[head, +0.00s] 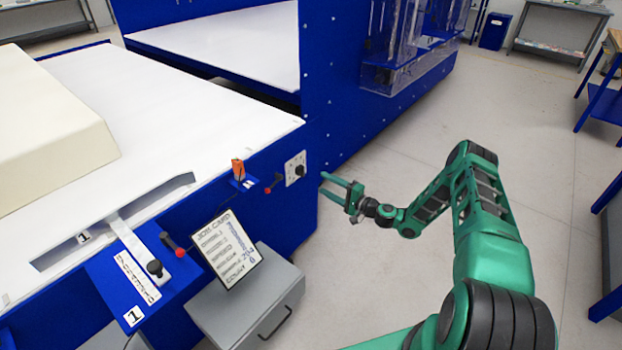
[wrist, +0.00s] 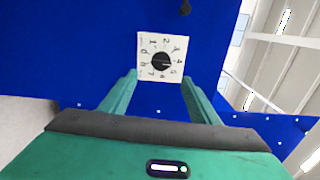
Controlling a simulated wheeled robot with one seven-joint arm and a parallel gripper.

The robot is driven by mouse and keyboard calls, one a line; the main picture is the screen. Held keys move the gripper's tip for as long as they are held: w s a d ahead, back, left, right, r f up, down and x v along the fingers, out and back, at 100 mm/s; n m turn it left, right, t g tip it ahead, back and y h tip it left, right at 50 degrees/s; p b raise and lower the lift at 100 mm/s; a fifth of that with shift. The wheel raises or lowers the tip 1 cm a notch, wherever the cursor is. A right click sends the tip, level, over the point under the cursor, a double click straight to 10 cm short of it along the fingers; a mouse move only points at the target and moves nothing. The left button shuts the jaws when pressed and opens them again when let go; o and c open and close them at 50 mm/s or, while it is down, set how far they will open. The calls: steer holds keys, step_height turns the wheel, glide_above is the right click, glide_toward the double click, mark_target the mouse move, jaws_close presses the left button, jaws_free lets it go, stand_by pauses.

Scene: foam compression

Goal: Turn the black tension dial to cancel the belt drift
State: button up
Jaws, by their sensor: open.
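The black tension dial (head: 299,171) sits on a white numbered plate (head: 291,166) on the blue side panel of the machine. In the wrist view the dial (wrist: 161,61) is a round black knob with a pale pointer line, in the middle of its plate (wrist: 145,75). My gripper (head: 340,184) is open and empty, its green fingers pointing at the panel just right of the plate in the head view. In the wrist view my gripper's fingers (wrist: 158,80) stand on either side of the plate's lower part. The fingers look apart from the dial.
A job card (head: 227,249) stands on a grey cabinet (head: 270,300). A cream foam block (head: 50,130) lies on the white belt (head: 190,110).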

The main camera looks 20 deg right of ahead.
mark_target(300, 170)
steer(key=x, duration=1)
steer(key=shift+w+a, duration=0.2)
steer(key=shift+w, duration=0.05)
steer(key=c, duration=1.1)
